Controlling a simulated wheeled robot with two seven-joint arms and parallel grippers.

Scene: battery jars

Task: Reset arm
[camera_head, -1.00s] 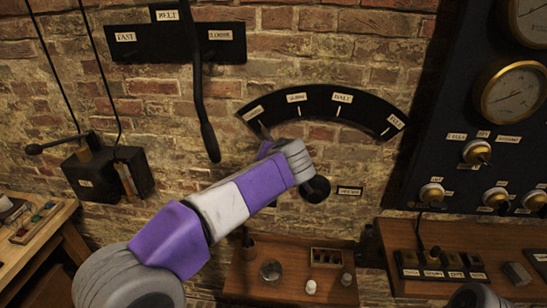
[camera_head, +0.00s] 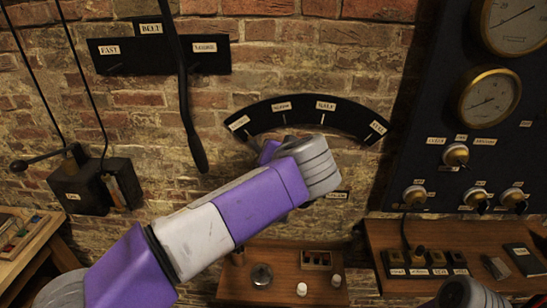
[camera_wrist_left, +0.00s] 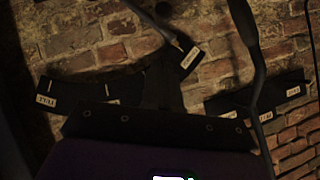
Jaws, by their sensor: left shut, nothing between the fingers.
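My left arm reaches in from the left in the head view, its grey wrist (camera_head: 318,165) in front of the wall below a black arc-shaped dial plate (camera_head: 310,107) with several labels. The wrist hides the dial's centre and most of my left gripper. In the left wrist view the dark gripper (camera_wrist_left: 165,68) is shut and empty, in front of the dial plate (camera_wrist_left: 120,92). A dark rod (camera_wrist_left: 152,22) ends beside one end label of the dial there. My right gripper is not in view.
A long black lever (camera_head: 185,100) hangs left of the dial by a labelled plate (camera_head: 115,62). A switch box (camera_head: 95,185) is further left. A gauge panel (camera_head: 440,120) stands right. A wooden shelf (camera_head: 235,285) with small jars is below.

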